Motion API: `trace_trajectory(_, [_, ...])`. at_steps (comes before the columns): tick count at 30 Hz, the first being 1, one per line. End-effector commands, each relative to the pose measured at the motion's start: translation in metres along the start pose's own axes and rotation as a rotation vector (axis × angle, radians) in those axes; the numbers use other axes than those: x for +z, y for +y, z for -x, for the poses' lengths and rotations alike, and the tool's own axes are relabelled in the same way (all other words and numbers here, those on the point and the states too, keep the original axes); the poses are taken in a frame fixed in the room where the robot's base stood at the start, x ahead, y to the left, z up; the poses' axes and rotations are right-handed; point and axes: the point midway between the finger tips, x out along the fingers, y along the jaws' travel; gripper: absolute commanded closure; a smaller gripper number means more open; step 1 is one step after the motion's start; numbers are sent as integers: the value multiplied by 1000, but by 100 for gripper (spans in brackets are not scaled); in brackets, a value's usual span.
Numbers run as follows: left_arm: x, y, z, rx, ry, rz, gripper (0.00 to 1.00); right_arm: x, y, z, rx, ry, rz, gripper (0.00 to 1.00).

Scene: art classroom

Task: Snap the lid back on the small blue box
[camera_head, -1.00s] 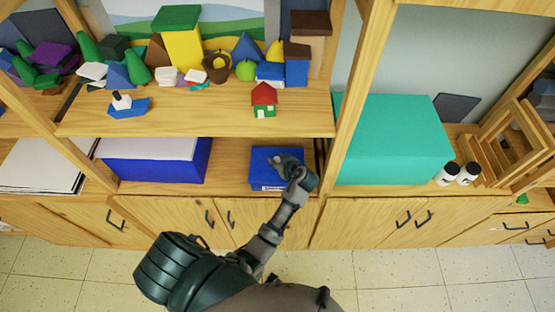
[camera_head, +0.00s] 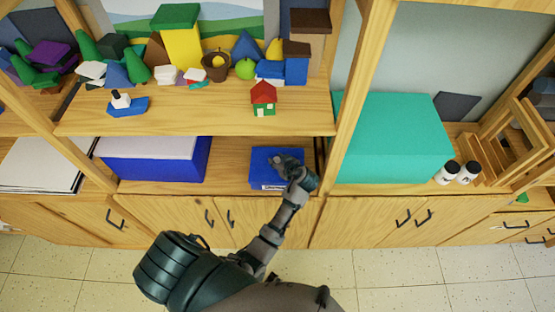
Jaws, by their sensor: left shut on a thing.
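The small blue box (camera_head: 263,179) sits on the lower shelf, left of the upright post, with a white label on its front. Its blue top (camera_head: 262,154) shows partly behind my gripper; I cannot tell from here whether the lid is fully seated. My left gripper (camera_head: 281,161) reaches over the top of the box from the front right. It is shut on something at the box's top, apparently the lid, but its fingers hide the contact. My right gripper is not in view.
A larger blue box with a pale top (camera_head: 155,165) stands to the left on the lower shelf (camera_head: 228,170). The upper shelf (camera_head: 200,118) overhangs behind, with a toy house (camera_head: 263,100) near its edge. A teal box (camera_head: 392,140) stands right of the post (camera_head: 352,100).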

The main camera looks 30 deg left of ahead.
Motion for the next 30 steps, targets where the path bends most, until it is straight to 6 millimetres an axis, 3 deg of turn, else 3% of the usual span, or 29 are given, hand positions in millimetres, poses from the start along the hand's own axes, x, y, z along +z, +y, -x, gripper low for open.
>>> trace_trajectory(9, [0, 0, 0, 0, 1, 0, 100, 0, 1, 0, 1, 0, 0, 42])
trace_trajectory(10, [0, 0, 0, 0, 1, 0, 62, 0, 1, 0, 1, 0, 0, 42])
trace_trajectory(13, [0, 0, 0, 0, 1, 0, 38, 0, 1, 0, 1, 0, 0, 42])
trace_trajectory(20, [0, 0, 0, 0, 1, 0, 38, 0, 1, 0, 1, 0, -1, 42])
trace_trajectory(23, [0, 0, 0, 0, 1, 0, 13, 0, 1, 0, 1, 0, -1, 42])
trace_trajectory(30, [0, 0, 0, 0, 1, 0, 13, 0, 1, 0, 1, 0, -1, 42])
